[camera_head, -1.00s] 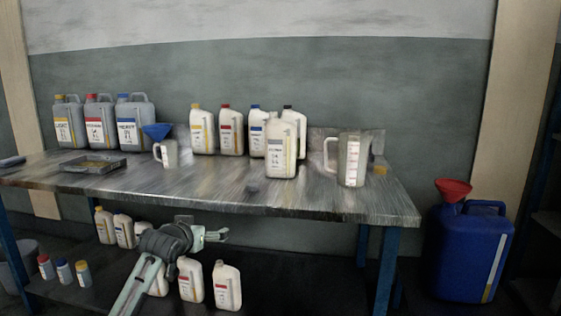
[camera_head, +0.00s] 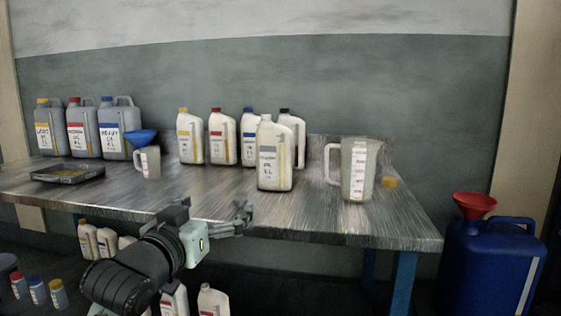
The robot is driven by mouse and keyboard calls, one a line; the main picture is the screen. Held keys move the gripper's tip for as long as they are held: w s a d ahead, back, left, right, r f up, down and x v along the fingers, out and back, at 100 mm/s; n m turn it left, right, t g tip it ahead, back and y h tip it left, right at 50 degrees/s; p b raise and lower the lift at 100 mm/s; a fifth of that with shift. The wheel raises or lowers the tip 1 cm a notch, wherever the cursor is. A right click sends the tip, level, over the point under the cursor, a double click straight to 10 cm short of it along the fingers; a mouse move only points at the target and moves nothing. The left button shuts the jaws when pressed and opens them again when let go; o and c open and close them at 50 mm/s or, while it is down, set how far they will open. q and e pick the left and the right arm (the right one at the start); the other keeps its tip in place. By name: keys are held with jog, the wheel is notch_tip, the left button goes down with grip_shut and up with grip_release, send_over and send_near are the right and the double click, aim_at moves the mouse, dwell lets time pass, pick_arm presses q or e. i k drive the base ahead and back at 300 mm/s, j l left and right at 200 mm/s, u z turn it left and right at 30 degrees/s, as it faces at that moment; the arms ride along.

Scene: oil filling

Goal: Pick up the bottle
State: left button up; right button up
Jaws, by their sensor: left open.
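Several white bottles stand upright on the metal table (camera_head: 215,195). The nearest is a white bottle with a grey label (camera_head: 275,155), alone near the table's front. Behind it stand bottles with a yellow cap (camera_head: 190,138), a red cap (camera_head: 222,140), a blue cap (camera_head: 249,135) and a black cap (camera_head: 292,125); the last is partly hidden. The task does not say which bottle is meant. My left gripper (camera_head: 243,215) is open and empty at the table's front edge, below and left of the nearest bottle, not touching it. My right gripper is not in view.
A clear measuring jug (camera_head: 358,172) stands right of the nearest bottle. A small jug (camera_head: 150,162) with a blue funnel (camera_head: 142,137), a black tray (camera_head: 65,173) and grey canisters (camera_head: 112,130) are at left. A blue canister (camera_head: 490,265) with a red funnel (camera_head: 474,204) stands right of the table.

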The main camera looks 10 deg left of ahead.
aim_at(273, 141)
jog(key=i+l, duration=0.15)
jog(key=i, duration=0.9)
